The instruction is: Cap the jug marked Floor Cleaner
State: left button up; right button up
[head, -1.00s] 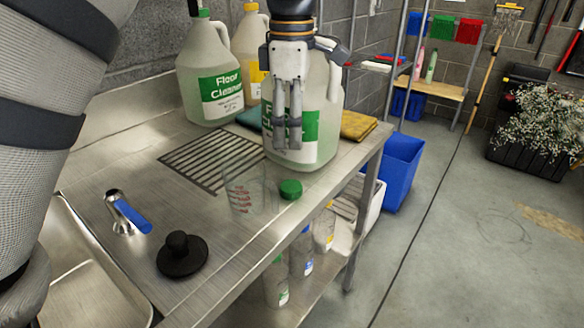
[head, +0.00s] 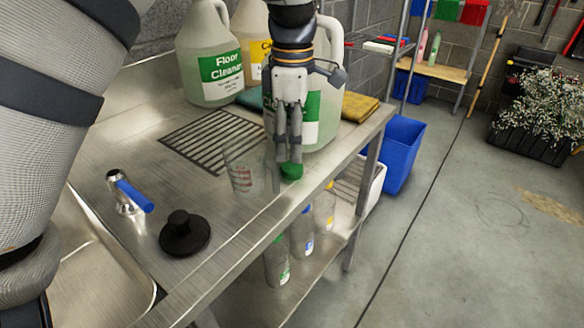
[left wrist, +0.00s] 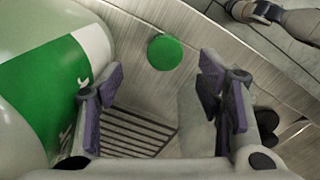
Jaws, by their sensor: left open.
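The green cap (head: 292,172) lies on the steel counter near its front edge. It also shows in the left wrist view (left wrist: 165,52), ahead of the fingers and not between them. My left gripper (head: 289,160) is open and empty, pointing down, with its fingertips overlapping the cap's top edge in the head view. A jug labelled Floor Cleaner (head: 208,60) stands at the back left, its top out of frame. Another jug with a green label (head: 325,105) stands behind my gripper, which hides most of its label. My right gripper is not in view.
A clear beaker (head: 243,172) with red marks stands just left of the cap. A black plunger-like piece (head: 185,235), a blue-handled tap (head: 130,192) and a drain grate (head: 208,140) are further left. A yellow-labelled jug (head: 252,45) stands behind.

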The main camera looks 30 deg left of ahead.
aim_at(292, 166)
pick_arm(q)
jog(key=f, duration=0.5)
jog(key=shift+s+d+f, duration=0.1)
jog(key=shift+s, duration=0.15)
jog(key=shift+c, duration=0.5)
jog(key=c, duration=0.7)
